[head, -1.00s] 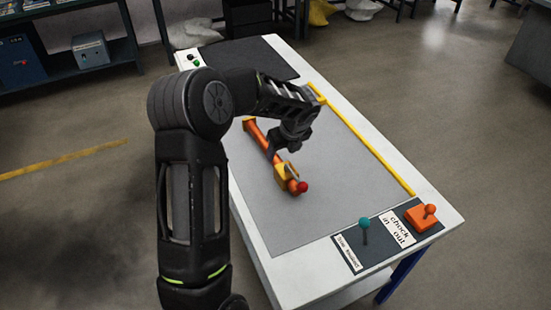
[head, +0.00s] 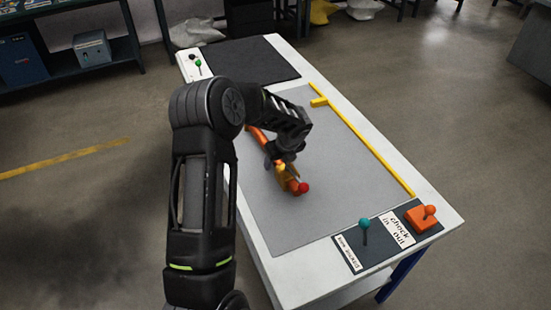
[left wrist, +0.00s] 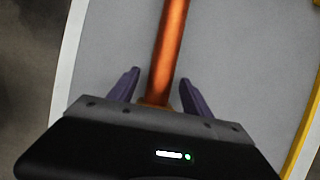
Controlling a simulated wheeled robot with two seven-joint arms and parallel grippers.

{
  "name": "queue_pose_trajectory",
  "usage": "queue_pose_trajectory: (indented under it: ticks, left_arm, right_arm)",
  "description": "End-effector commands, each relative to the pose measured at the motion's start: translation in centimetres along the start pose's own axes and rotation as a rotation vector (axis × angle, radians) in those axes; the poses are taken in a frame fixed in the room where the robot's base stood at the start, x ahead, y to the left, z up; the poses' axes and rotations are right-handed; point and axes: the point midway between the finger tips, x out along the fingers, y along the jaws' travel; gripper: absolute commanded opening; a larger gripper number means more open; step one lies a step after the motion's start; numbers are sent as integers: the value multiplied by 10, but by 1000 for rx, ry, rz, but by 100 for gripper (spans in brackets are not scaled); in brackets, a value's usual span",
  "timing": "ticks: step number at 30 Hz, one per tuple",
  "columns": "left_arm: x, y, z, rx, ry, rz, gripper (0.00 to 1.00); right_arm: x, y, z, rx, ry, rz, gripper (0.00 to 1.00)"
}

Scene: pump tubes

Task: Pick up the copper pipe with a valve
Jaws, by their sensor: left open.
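The copper pipe (head: 257,138) lies on the grey mat of the table, running from upper left to lower right. Its near end carries a yellow valve body (head: 283,177) and a red tip (head: 304,188). My left gripper (head: 277,163) is over the pipe near the valve and hides part of it. In the left wrist view, the open fingers (left wrist: 157,93) stand one on each side of the copper pipe (left wrist: 170,45), with gaps between. The valve is hidden there by the gripper body. My right gripper is not seen.
A yellow L-shaped rail (head: 365,147) runs along the table's right side. A panel with a teal lever (head: 364,223) and an orange lever box (head: 422,217) is at the near end. A green-knobbed box (head: 194,65) stands at the far left corner. The right half of the mat is clear.

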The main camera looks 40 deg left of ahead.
Motion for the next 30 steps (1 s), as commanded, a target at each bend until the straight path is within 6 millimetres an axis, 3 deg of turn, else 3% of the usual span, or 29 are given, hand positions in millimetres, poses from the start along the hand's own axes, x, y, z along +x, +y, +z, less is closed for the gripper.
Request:
queue_pose_trajectory:
  ticks: [16,30]
  left_arm:
    - [0,0,0,0,0,1,56]
    - [0,0,0,0,0,1,18]
  right_arm:
    - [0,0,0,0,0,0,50]
    - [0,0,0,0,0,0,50]
